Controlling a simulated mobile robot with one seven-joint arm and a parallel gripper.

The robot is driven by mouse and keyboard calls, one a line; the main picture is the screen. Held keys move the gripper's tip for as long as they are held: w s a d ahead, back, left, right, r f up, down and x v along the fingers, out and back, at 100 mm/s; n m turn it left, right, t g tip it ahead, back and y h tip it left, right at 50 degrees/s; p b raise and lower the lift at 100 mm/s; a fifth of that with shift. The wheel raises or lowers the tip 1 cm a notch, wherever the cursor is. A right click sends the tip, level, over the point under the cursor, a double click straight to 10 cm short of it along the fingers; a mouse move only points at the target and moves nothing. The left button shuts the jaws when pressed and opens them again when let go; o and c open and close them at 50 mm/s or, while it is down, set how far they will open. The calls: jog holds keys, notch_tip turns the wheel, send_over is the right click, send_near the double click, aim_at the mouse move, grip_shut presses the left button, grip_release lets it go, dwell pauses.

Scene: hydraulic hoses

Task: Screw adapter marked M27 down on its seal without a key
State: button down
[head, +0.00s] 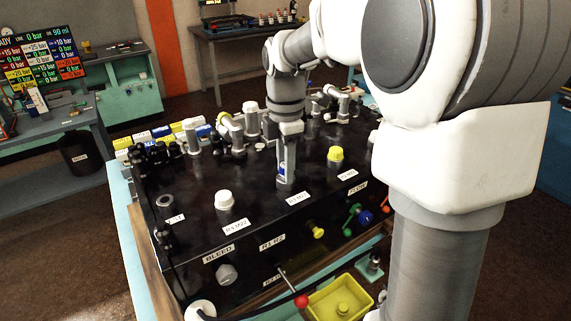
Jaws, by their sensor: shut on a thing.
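My gripper (286,178) points straight down over the black block (262,228), at a port position behind a white label (298,198). It is shut on a small grey fitting, which looks like the adapter and is mostly hidden by the fingers. The fitting's lower end is at or very near the block's top; I cannot tell whether it touches. Its seal is not visible. The label's print is too small to read surely.
A white cap (225,200) and a yellow cap (335,155) stand on the block on either side. Hose fittings (230,128) crowd its back edge. A yellow tray (340,299) and a red-knobbed lever (301,300) are in front. My arm hides the right side.

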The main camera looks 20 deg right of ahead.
jog(key=shift+f, duration=0.1)
jog(key=shift+s+f+m, duration=0.1)
jog(key=shift+m, duration=0.7)
jog(key=shift+c, duration=2.4)
grip_release()
jog(key=shift+a+f, duration=0.1)
notch_tip(320, 180, up, 18)
jog(key=shift+w+p, duration=0.2)
jog(key=shift+p, duration=0.2)
jog(key=shift+o, duration=0.2)
